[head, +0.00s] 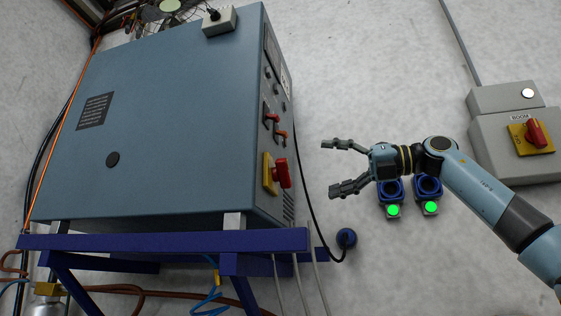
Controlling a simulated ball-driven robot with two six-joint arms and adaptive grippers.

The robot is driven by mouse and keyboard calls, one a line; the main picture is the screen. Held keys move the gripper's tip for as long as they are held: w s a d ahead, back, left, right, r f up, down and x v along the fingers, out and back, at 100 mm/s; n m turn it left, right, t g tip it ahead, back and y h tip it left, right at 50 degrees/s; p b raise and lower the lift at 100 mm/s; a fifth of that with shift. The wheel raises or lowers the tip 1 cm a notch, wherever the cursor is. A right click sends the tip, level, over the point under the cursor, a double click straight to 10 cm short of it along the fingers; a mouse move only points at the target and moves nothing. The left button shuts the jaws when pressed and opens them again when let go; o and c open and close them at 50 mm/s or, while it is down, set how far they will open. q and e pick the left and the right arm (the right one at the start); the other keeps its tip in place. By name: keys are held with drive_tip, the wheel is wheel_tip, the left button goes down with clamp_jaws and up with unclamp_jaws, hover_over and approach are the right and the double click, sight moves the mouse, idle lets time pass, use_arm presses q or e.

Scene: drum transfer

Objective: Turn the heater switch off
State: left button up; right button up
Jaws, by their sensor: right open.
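A large blue-grey cabinet (165,130) stands on the left. Its narrow right face carries a red rotary switch (281,173) on a yellow plate, with two smaller red-handled switches (274,123) above it. A grey wall box (515,140) at the far right has another red rotary switch (537,134) on a yellow plate. I cannot read a heater label on any of them. My right gripper (334,167) is open and empty, its fingers pointing left toward the cabinet's switch face. A gap separates it from the red rotary switch. My left gripper is not in view.
Two blue wall sockets (390,190) with green lights sit just behind and below my right gripper. A blue stand (170,240) carries the cabinet.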

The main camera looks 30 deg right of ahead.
sight(286, 172)
drive_tip(key=p+x, duration=0.4)
drive_tip(key=x, duration=0.6)
drive_tip(key=shift+w+a+r+p, duration=0.1)
drive_tip(key=shift+w+a+p, duration=0.15)
drive_tip(key=shift+a+p, duration=0.1)
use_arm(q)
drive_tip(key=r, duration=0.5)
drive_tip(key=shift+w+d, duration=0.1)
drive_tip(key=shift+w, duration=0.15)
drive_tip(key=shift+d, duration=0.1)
use_arm(e)
drive_tip(key=shift+d, duration=0.1)
drive_tip(key=shift+c, duration=1.2)
drive_tip(key=c, duration=0.9)
drive_tip(key=shift+c, duration=0.2)
